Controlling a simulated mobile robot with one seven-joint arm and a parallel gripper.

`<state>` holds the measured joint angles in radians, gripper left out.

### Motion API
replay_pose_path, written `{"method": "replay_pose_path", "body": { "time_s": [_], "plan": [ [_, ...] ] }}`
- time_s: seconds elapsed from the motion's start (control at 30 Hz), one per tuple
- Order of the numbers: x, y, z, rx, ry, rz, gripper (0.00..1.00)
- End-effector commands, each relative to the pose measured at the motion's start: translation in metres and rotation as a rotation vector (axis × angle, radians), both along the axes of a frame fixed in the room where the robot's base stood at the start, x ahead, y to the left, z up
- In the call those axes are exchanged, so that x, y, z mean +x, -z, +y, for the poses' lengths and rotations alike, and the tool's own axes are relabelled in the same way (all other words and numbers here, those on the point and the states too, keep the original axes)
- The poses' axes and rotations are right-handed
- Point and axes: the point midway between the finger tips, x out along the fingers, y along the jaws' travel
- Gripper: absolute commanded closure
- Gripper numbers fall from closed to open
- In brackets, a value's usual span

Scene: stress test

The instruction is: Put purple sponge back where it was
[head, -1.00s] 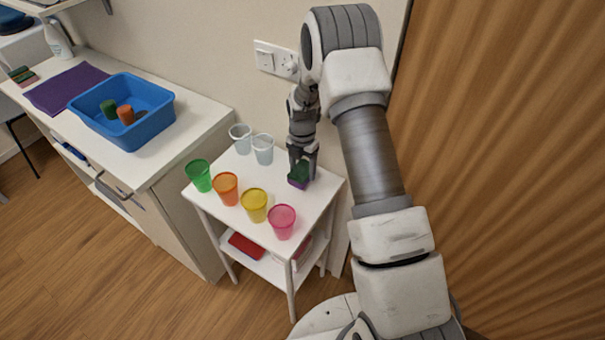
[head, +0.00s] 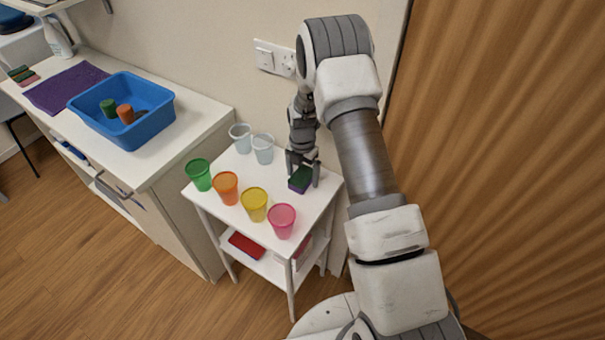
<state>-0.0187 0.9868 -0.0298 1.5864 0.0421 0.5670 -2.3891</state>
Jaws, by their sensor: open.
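The purple sponge (head: 299,182), with a dark green top layer, sits at the back right of the small white table (head: 245,172). It appears to rest on the tabletop. My gripper (head: 303,172) points down over it with its jaws open, one finger to each side of the sponge. Whether a finger still touches the sponge is too small to tell. Several more sponges (head: 22,75) lie at the far left end of the counter, beside a purple cloth (head: 66,88).
Green (head: 199,175), orange (head: 226,188), yellow (head: 254,205) and pink (head: 281,221) cups line the table's front edge. Two clear cups (head: 263,149) stand behind. A blue tub (head: 157,124) holding green and orange cylindrical things is on the counter (head: 205,121). The wall is close behind.

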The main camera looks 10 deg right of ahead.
Motion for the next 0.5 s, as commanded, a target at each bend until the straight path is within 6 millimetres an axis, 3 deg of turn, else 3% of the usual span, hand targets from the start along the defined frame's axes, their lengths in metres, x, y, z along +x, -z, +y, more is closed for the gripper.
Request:
{"method": "replay_pose_path", "body": {
  "time_s": [0.17, 0.5],
  "plan": [
    [0.001, -0.016, 0.0, 0.0, 0.0, -0.003, 0.04],
    [0.001, -0.087, 0.0, 0.001, -0.001, -0.004, 0.04]
  ]
}}
